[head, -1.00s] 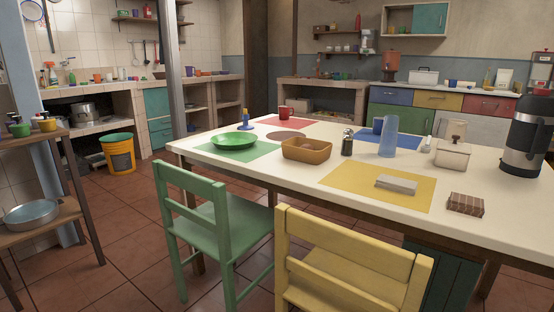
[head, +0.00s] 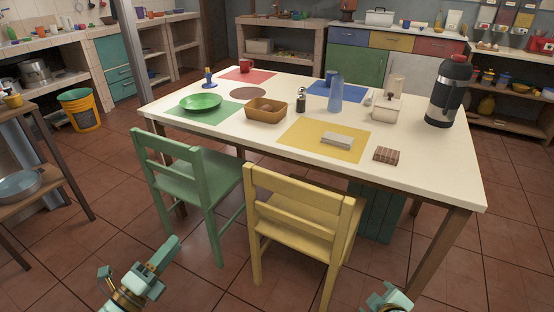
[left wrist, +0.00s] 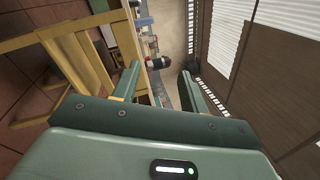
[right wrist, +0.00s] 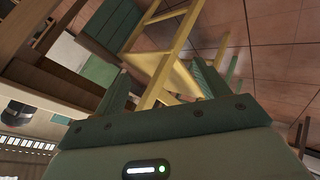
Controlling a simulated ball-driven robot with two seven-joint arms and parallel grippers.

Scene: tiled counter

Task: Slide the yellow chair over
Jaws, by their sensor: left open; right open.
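The yellow chair (head: 303,236) stands upright on the floor at the near side of the table (head: 222,139), its back toward me. It also shows at the left of the left wrist view (left wrist: 88,62) and between the fingers in the right wrist view (right wrist: 172,72). My left gripper (head: 140,256) is open and empty, low in front and to the left of the chair. My right gripper (head: 390,297) is open at the bottom edge, right of the chair, partly cut off. Neither gripper appears to touch the chair.
A green chair (head: 190,177) stands just left of the yellow chair. A dark green piece (head: 378,211) stands under the table. A wooden shelf (head: 45,180) is at the far left. Tiled floor is open in front and at right. The tabletop holds dishes and mats.

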